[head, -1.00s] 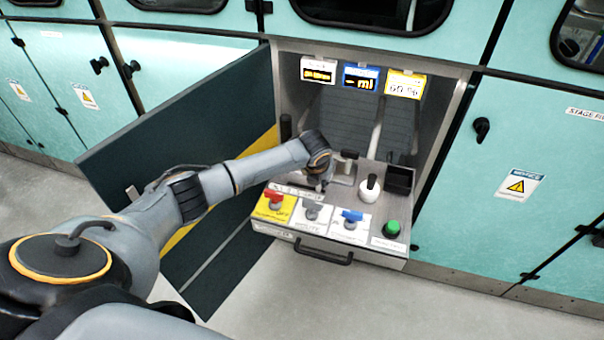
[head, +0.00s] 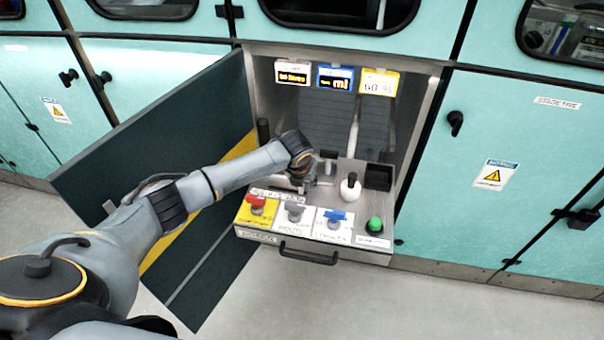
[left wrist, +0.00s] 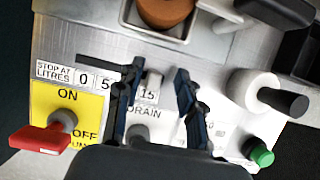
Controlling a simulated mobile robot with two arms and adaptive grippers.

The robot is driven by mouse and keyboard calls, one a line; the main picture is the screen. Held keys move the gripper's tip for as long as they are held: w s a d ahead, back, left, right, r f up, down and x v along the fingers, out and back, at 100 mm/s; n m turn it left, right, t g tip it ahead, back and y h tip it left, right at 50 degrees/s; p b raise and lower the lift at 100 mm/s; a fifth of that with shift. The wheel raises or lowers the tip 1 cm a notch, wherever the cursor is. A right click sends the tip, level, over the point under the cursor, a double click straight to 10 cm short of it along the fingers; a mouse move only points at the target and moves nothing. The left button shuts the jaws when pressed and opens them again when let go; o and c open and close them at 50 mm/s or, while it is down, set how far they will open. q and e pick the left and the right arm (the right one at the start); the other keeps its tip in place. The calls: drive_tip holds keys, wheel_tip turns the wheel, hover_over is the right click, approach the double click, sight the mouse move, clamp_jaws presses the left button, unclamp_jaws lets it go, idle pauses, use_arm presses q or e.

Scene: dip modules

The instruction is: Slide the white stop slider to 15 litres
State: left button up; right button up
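The white stop slider (left wrist: 152,84) shows in the left wrist view as a small pale knob near the 15 on the "STOP AT LITRES" scale (left wrist: 84,78). The 0, 5 and 15 are readable, and a finger hides the part between 5 and 15. My left gripper (left wrist: 156,92) is open, with one dark finger to each side of the knob. I cannot tell whether either finger touches it. In the head view my left gripper (head: 303,184) is over the panel's back left part, and the slider is hidden there. My right gripper is not in view.
The drawer panel (head: 330,252) also carries a red handle (head: 257,204), a grey handle (head: 294,211), a blue handle (head: 336,216), a green button (head: 374,225) and a white knob with a black tip (head: 350,187). An open dark door (head: 150,130) stands left.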

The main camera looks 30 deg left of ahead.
use_arm(q)
drive_tip(key=v, duration=1.1)
drive_tip(key=shift+f, duration=0.1)
